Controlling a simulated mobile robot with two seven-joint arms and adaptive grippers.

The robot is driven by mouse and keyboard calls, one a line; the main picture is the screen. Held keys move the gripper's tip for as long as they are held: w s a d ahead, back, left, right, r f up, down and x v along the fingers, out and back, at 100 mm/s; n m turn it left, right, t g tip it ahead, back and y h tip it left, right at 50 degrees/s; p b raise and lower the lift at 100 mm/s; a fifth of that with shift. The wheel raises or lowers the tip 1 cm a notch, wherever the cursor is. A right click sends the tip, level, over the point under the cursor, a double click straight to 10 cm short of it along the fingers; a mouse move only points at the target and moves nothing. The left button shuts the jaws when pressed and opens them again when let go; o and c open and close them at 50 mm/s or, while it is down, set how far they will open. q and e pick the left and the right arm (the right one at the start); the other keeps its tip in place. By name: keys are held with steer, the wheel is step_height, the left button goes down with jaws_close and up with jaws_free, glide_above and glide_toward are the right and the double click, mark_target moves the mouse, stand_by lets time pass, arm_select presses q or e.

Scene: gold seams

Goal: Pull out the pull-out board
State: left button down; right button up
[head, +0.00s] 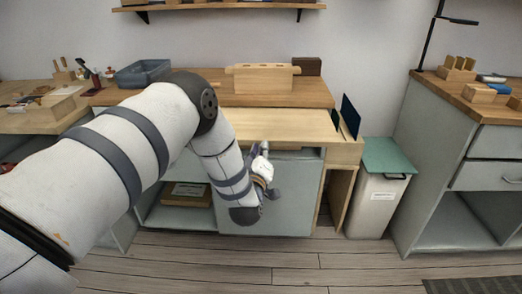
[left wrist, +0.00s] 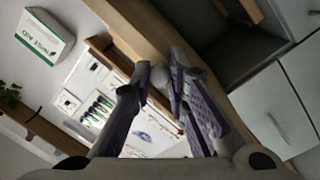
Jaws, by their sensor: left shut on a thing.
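The pull-out board (head: 285,124) is a pale wooden slab at the front of the middle bench, below the darker worktop (head: 285,91). Its surface shows in front of that worktop. My left gripper (head: 264,150) is at the board's front edge, partly hidden by its own wrist. In the left wrist view, my left gripper (left wrist: 160,84) has its fingers closed around a small round pale knob (left wrist: 159,75), beside a wooden edge (left wrist: 122,52). My right gripper is in neither view.
A wooden block-like box (head: 262,79) stands on the worktop. Dark blue panels (head: 349,116) stand upright at the bench's right end. A bin with a green lid (head: 389,156) stands to the right. The floor (head: 300,262) in front is clear.

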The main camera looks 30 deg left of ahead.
arm_select(q)
steer(key=shift+s+d, duration=0.15)
steer(key=shift+s, duration=0.05)
steer(key=shift+f, duration=0.1)
steer(key=c, duration=1.5)
jaws_free()
steer(key=shift+c, duration=0.2)
steer(key=v, duration=1.2)
